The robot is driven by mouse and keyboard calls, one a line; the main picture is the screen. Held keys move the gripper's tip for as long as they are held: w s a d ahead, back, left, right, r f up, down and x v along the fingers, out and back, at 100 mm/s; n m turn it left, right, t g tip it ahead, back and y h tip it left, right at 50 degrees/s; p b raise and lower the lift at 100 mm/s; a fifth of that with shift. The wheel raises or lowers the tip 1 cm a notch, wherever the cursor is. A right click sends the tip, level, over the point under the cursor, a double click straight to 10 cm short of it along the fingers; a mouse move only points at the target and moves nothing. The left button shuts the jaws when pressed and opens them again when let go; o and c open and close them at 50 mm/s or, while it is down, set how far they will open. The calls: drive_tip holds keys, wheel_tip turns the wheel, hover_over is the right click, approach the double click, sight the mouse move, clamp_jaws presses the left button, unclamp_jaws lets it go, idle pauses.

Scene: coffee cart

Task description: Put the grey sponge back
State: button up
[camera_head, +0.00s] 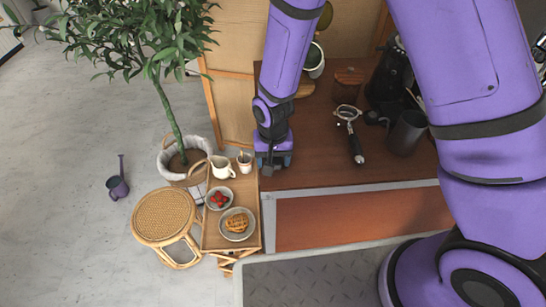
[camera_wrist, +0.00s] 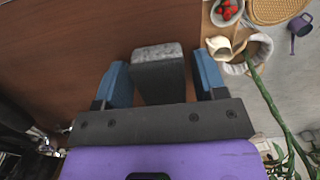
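The grey sponge (camera_wrist: 160,76) is a block with a pale speckled end and darker sides. In the wrist view it lies between the two blue fingers of my gripper (camera_wrist: 163,78). A narrow strip of brown counter shows between it and the right finger; the left finger is very close to it. The fingers look open around it. In the head view my gripper (camera_head: 270,163) points down at the left edge of the brown counter (camera_head: 315,150). Only a small grey part of the sponge shows below it there; its contact with the counter is hidden.
Left of the counter edge stands a small wooden table with a cream jug (camera_head: 222,168), a bowl of strawberries (camera_head: 219,198) and a waffle plate (camera_head: 240,224). The counter between is clear.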

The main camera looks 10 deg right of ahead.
drive_tip(key=shift+o, duration=0.3)
drive_tip(key=shift+r, duration=0.1)
wheel_tip(320, 180, up, 12)
idle(0.5)
drive_tip(key=shift+r, duration=0.15)
drive_tip(key=s+d+r+t, duration=0.2)
drive_tip(key=s+d+r, duration=0.1)
drive_tip(key=d+r, duration=1.2)
drive_tip(key=s+d+r+t, duration=0.1)
drive_tip(key=s+d+r, duration=0.3)
drive_tip(key=s+r, duration=0.2)
drive_tip(key=s+d+r+t, duration=0.2)
drive_tip(key=s+d+r, duration=0.3)
drive_tip(key=s, duration=0.3)
drive_tip(key=shift+s+d+r, duration=0.3)
drive_tip(key=shift+s+r, duration=0.05)
